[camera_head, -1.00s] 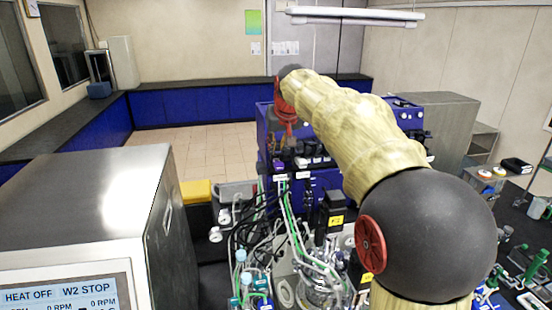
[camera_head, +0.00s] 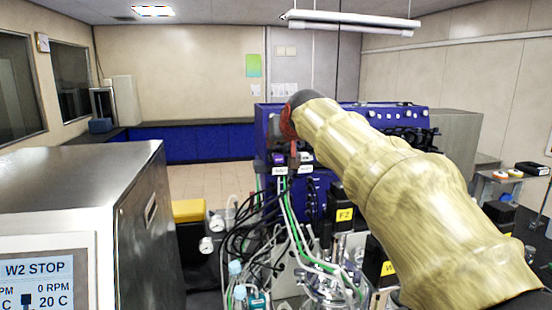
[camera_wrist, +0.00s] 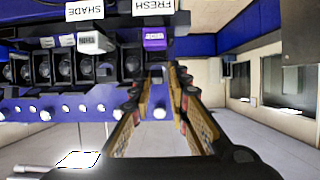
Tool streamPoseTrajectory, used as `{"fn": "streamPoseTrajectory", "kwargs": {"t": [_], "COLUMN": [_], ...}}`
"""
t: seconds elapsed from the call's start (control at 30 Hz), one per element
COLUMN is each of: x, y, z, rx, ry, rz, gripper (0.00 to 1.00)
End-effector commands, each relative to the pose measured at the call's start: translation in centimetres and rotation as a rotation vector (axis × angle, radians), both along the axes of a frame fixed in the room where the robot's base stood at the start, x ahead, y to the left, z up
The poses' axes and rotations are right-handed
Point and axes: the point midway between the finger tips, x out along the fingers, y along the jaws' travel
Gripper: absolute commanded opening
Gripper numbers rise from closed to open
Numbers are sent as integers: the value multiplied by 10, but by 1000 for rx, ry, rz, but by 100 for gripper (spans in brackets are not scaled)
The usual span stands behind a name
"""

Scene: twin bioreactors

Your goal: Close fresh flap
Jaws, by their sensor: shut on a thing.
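In the wrist view, which is upside down, a white FRESH label (camera_wrist: 154,7) sits at the top, with a purple block (camera_wrist: 154,39) below it. In the head view my gripper (camera_head: 294,152) is partly hidden by my wrist, next to the purple block (camera_head: 278,159).
The blue unit (camera_head: 372,117) stands ahead. Tubes and cables (camera_head: 290,225) crowd the space before it. A steel cabinet with a screen (camera_head: 75,205) is at the left. Blue benches (camera_head: 195,142) line the back wall, with open floor before them.

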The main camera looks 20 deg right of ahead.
Motion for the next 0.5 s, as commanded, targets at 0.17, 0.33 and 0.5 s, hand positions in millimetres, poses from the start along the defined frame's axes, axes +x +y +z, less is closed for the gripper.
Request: {"fn": "streamPoseTrajectory", "kwargs": {"t": [0.17, 0.33, 0.5], "x": [-2, -1, -1], "y": [-3, -2, -2], "z": [-13, -17, -19], "rx": [-23, -40, -56], "ry": [-90, -175, -253], "rz": [-3, -3, -3], "gripper": [0, 0, 0]}}
